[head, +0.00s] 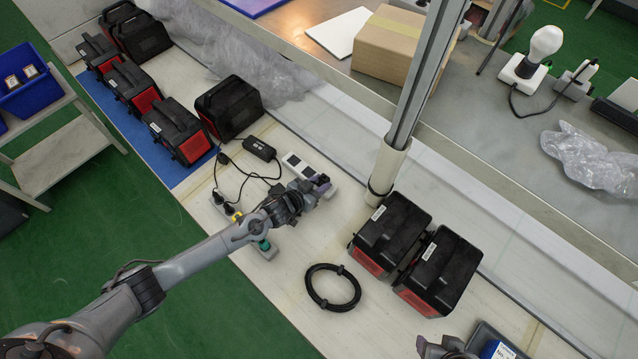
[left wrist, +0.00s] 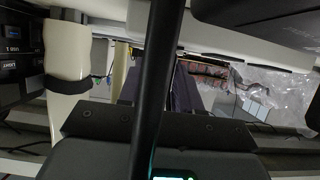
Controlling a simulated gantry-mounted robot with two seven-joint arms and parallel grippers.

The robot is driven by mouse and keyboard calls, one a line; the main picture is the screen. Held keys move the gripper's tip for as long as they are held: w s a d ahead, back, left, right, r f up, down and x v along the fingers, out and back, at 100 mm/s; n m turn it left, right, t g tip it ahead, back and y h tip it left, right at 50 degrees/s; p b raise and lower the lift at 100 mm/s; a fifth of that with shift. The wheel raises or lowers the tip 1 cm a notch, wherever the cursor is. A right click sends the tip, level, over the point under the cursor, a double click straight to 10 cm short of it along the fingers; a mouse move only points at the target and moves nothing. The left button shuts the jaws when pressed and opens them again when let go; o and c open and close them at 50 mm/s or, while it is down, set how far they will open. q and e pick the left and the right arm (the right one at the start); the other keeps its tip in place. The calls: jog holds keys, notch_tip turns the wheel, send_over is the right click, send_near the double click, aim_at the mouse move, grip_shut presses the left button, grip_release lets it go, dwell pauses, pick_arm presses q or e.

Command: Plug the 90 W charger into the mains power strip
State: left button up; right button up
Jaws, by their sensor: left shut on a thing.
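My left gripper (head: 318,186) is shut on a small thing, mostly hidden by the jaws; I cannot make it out. It is low over the bench, beside a pale socket block (head: 299,163). A black charger brick (head: 260,149) with a small white label lies behind it, with thin black cables running from it. A pale power strip (head: 262,250) with black, yellow and teal plugs lies partly under my left arm. In the left wrist view the purple-grey fingers (left wrist: 184,92) are partly hidden by a dark upright bar. Part of my right gripper (head: 446,348) shows at the bottom edge.
Two black-and-red power units (head: 393,233) stand to the right, with a coiled black cable (head: 333,287) in front. A post (head: 388,168) rises behind the gripper. More such units (head: 229,106) stand at the left. The bench between strip and coil is clear.

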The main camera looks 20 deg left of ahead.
pick_arm(q)
jog(key=shift+f, duration=0.25)
jog(key=o, duration=1.2)
jog(key=shift+c, duration=0.2)
jog(key=shift+s+a+r, duration=0.1)
jog(key=shift+s+r, duration=0.15)
jog(key=shift+s, duration=0.15)
jog(key=p+v, duration=0.1)
jog(key=v, duration=0.5)
jog(key=shift+s+a, duration=0.15)
jog(key=shift+s, duration=0.1)
jog(key=shift+r, duration=0.15)
